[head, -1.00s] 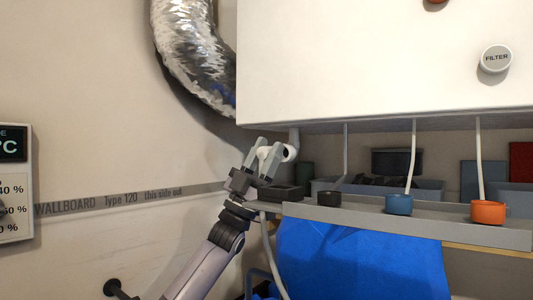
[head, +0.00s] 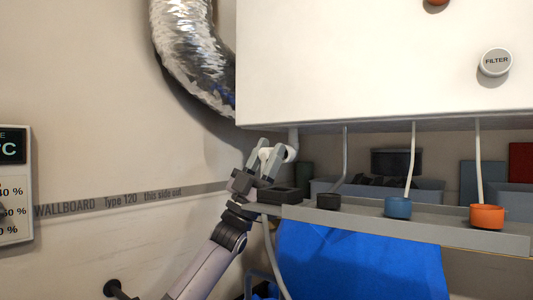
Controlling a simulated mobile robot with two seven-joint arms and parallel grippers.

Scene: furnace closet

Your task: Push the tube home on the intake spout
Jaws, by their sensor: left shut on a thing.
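The intake spout (head: 292,143) is a pale grey elbow that comes down from the underside of the white cabinet near its left corner and bends to the left. My left gripper (head: 264,154) is shut on a whitish tube end just left of the spout's mouth. The fingers hide most of the tube end, and I cannot tell how far it sits on the spout. A pale grey length of tube (head: 269,250) hangs below the gripper, past the shelf's left end; its link to the held end is hidden. My right gripper is not in view.
The white cabinet (head: 370,60) overhangs a grey shelf (head: 450,231) with black, blue (head: 398,207) and orange (head: 487,215) cups under thin pipes. A foil duct (head: 190,60) curves behind the cabinet's left side. A blue cloth (head: 360,262) hangs below.

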